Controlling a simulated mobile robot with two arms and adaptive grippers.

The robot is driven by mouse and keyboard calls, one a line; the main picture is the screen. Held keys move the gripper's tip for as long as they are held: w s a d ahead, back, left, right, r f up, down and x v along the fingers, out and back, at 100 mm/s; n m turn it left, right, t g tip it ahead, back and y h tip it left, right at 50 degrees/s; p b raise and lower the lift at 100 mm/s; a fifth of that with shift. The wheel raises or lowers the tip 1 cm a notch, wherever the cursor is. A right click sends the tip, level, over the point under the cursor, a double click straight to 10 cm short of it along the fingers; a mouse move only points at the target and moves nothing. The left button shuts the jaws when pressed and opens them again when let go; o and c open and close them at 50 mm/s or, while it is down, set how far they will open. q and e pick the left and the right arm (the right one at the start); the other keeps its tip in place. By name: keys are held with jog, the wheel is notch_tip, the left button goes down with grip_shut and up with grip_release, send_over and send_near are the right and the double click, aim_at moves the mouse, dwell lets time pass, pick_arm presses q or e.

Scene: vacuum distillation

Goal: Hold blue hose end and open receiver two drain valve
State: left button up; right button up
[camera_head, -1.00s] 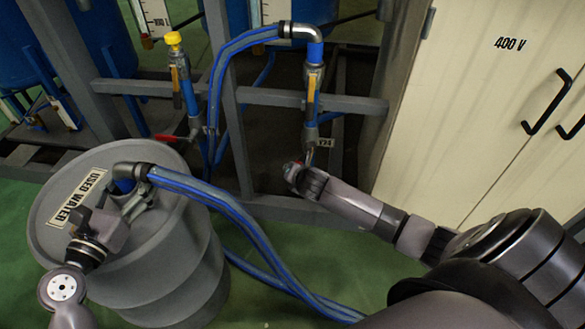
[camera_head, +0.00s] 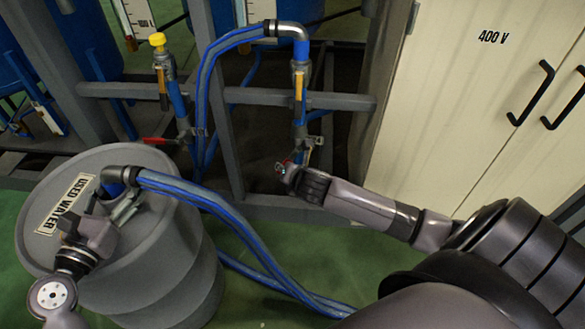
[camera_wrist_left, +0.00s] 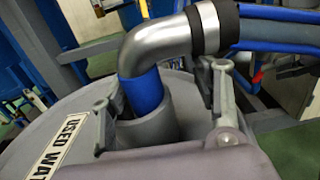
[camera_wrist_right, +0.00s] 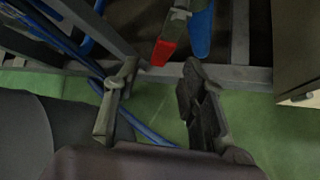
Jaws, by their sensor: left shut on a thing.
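The blue hose end (camera_wrist_left: 146,90), a silver elbow with a blue tip, sits in the grey socket on the used water drum. In the head view the hose end (camera_head: 124,176) is at the drum's top. My left gripper (camera_head: 118,200) is shut on it, a finger on either side. The right-hand blue pipe (camera_head: 299,110), with a yellow handle, ends in a drain valve whose red handle (camera_wrist_right: 163,53) hangs low. My right gripper (camera_wrist_right: 158,82) is open and empty, with the red handle just beyond and between its fingertips. In the head view it partly hides this handle.
The used water drum (camera_head: 180,275) stands at left on the green floor. A second pipe with a yellow cap (camera_head: 158,40) and another red handle (camera_head: 158,141) stands left of the grey frame post. Blue hoses cross the floor. A 400 V cabinet (camera_head: 450,110) stands at right.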

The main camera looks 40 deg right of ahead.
pick_arm(q)
jog(key=shift+s+d+r, duration=0.1)
jog(key=shift+s+d, duration=0.15)
jog(key=shift+d, duration=0.25)
pick_arm(e)
jog(key=v, duration=0.5)
jog(key=shift+s+a+r, duration=0.1)
pick_arm(q)
jog(key=o, duration=1.1)
jog(key=shift+c, duration=0.2)
jog(key=o, duration=0.5)
jog(key=shift+r, duration=0.1)
pick_arm(e)
jog(key=shift+s, duration=0.1)
pick_arm(q)
jog(key=shift+a, duration=0.1)
